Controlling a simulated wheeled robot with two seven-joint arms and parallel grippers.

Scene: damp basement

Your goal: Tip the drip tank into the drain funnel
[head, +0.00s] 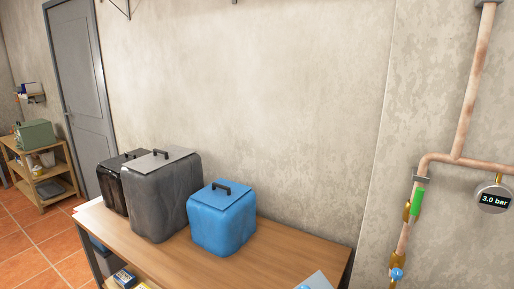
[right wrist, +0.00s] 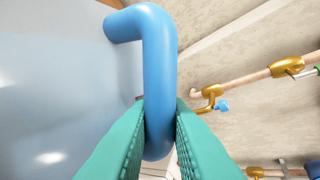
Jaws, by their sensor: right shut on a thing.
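In the right wrist view my right gripper (right wrist: 160,112) has its two green fingers shut on a thick blue handle (right wrist: 158,50), one finger on each side of the bar. The handle joins a smooth pale blue-grey body (right wrist: 60,90), which looks like a tank; most of it is outside the picture. In the head view a pale piece with a blue part (head: 318,281) shows at the bottom edge, cut off; I cannot tell for sure that it is the same thing. I cannot make out a drain funnel. My left gripper is in neither view.
A wooden table (head: 270,262) bears a black box-like container (head: 112,190), a grey one (head: 160,205) and a blue one (head: 222,225), all with handles. Pipes (head: 458,120) with a 3.0 bar gauge (head: 494,198) run along the right wall. A shelf (head: 45,200) stands far left.

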